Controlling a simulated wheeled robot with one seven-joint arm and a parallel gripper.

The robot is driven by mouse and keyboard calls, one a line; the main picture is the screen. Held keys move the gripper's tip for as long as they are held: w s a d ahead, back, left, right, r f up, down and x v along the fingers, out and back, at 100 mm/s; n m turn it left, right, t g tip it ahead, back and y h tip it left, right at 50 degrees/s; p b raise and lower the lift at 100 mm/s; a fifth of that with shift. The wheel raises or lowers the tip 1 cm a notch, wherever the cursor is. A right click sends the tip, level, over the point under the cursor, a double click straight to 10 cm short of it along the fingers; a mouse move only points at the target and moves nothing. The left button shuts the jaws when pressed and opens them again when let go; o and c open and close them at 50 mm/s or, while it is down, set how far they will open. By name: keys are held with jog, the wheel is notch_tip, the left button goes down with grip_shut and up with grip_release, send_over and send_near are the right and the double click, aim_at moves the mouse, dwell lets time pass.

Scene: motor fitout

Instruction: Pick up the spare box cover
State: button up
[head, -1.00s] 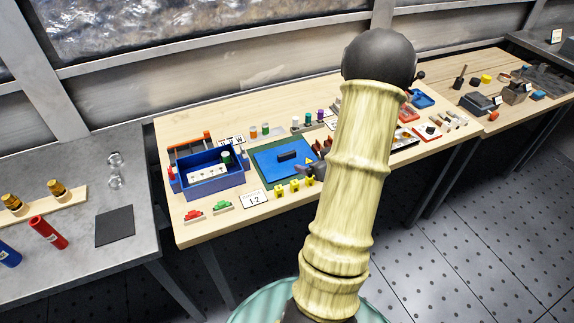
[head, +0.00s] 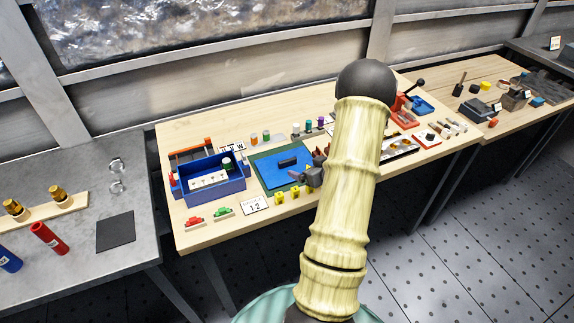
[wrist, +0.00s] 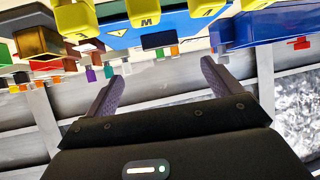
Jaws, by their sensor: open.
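A flat blue cover (head: 270,173) with a black handle (head: 287,162) and a yellow warning triangle lies on a green mat (head: 257,157), right of the blue box. I take it for the box cover; whether it is the spare one I cannot tell. Its blue surface also shows at the top of the wrist view (wrist: 185,27). My gripper (head: 313,176) is near the cover's right front corner, partly hidden by my arm. In the wrist view my gripper (wrist: 160,78) has its fingers wide apart with nothing between them.
An open blue box (head: 213,193) holding a white block stands left of the cover. Yellow blocks (head: 281,197) and a "12" card (head: 254,205) lie in front. Small coloured cylinders stand behind. A red stand (head: 403,116) is at the right. My arm hides part of the table.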

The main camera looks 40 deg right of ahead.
aim_at(288, 161)
jog(key=x, duration=0.5)
jog(key=shift+p, duration=0.35)
jog(key=shift+p+x, duration=0.9)
jog(key=shift+x, duration=1.65)
jog(key=shift+w, duration=0.1)
jog(key=shift+r, duration=0.1)
jog(key=c, duration=1.4)
jog(key=shift+o, duration=0.2)
notch_tip(288, 161, up, 10)
jog(key=b, duration=0.1)
